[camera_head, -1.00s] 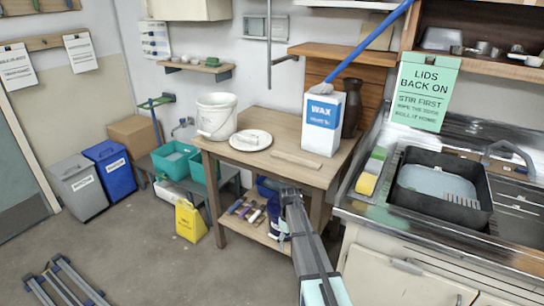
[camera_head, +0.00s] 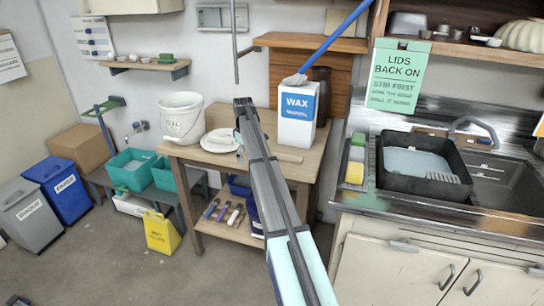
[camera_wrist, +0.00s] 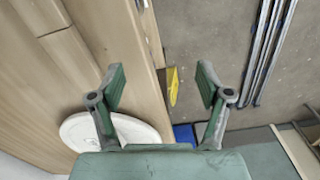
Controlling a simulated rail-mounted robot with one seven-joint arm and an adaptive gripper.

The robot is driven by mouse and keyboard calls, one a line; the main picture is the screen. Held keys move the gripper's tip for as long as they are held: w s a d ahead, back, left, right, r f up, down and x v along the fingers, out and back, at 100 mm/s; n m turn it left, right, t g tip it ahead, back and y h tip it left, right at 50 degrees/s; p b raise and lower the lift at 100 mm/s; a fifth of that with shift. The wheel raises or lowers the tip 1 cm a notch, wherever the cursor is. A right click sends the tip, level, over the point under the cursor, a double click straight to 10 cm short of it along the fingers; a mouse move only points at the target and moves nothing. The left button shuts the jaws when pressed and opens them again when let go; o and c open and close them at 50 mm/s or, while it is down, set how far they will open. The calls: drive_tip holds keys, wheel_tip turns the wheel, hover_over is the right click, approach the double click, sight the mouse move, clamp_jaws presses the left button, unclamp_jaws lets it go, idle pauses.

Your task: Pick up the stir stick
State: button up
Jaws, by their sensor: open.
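The stir stick (camera_head: 287,157) is a flat, pale wooden strip lying on the wooden table in front of the wax box. In the wrist view, a pale strip (camera_wrist: 40,16) at the upper left looks like its end, cut off by the frame. My gripper (camera_wrist: 160,82) is open, with nothing between its green fingers. It hangs over the table's front edge, to the right of the strip and lower in the wrist picture. In the head view my arm hides most of the gripper.
The wooden table (camera_head: 190,153) also bears a white bucket (camera_head: 181,118), a round white lid (camera_head: 219,146) and the wax box (camera_head: 298,125), which has a blue-handled tool above it. A sink counter (camera_head: 345,195) stands at the right.

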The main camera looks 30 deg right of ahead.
drive_tip(key=w+d+r+n, duration=0.1)
drive_tip(key=w+d+r, duration=0.3)
drive_tip(key=r, duration=0.3)
drive_tip(key=w+d+r+n, duration=0.1)
drive_tip(key=w+d+r, duration=0.25)
drive_tip(key=r, duration=0.35)
drive_tip(key=f+p, duration=0.1)
drive_tip(key=f, duration=0.3)
drive_tip(key=f+p, duration=0.1)
drive_tip(key=f, duration=0.3)
drive_tip(key=f+p, duration=0.1)
drive_tip(key=f, duration=0.2)
drive_tip(key=shift+s+d+f, duration=0.25)
drive_tip(key=shift+d+f, duration=0.05)
drive_tip(key=shift+f, duration=0.1)
drive_tip(key=shift+s+d+f+p, duration=0.15)
drive_tip(key=shift+f+p, duration=0.5)
drive_tip(key=shift+f, duration=0.65)
drive_tip(key=shift+w+d+f+p, duration=0.1)
drive_tip(key=shift+f+p, duration=0.5)
drive_tip(key=shift+f, duration=0.7)
clamp_jaws()
